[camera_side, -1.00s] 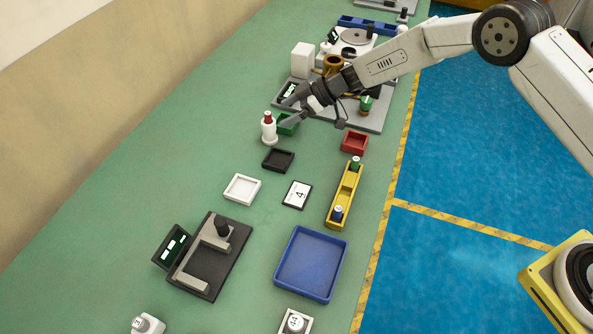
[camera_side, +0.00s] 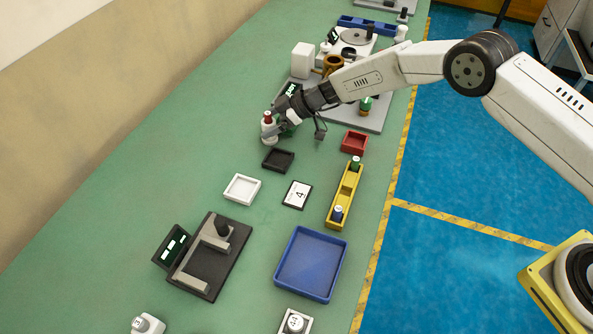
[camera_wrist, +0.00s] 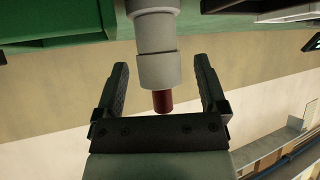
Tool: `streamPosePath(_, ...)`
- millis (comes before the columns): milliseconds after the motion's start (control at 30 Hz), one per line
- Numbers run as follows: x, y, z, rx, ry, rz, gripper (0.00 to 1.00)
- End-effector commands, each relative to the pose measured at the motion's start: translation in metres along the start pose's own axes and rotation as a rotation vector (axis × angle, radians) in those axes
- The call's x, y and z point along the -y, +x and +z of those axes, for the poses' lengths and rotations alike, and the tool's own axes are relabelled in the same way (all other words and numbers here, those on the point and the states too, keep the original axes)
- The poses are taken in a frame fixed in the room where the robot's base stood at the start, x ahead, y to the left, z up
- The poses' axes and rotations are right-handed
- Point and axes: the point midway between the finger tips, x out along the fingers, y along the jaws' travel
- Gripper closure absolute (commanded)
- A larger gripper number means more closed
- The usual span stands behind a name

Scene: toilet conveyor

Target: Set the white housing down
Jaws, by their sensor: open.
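The white housing (camera_side: 269,133), a stepped cylinder with a dark red top, stands upright on the green bench in the side view. My gripper (camera_side: 274,128) is at it, coming from the right. In the wrist view the housing (camera_wrist: 158,70) hangs into the picture from the top, its red end between the two black fingers. My gripper (camera_wrist: 159,72) is open, with a visible gap on each side of the housing. The housing's base is out of the wrist view.
A green bin (camera_wrist: 50,22) is beside the housing, mostly hidden by my gripper in the side view. A black tray (camera_side: 278,160), a white tray (camera_side: 242,189) and a red bin (camera_side: 354,142) are nearby. The bench left of the housing is clear.

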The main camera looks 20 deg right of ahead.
Motion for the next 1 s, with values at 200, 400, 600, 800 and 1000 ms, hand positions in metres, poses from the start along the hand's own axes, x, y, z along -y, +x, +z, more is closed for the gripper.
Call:
streamPosePath(200,0.0004,0.0064,0.0,0.0,0.001,0.0,0.08)
streamPosePath(400,0.0003,0.0063,0.0,0.0,0.001,0.0,0.08)
streamPosePath(600,0.0003,0.0061,0.0,0.0,0.0,0.0,0.08)
streamPosePath(800,0.0002,0.0061,0.0,0.0,0.0,0.0,0.53)
streamPosePath(1000,0.0002,0.006,0.0,0.0,0.0,0.0,1.0)
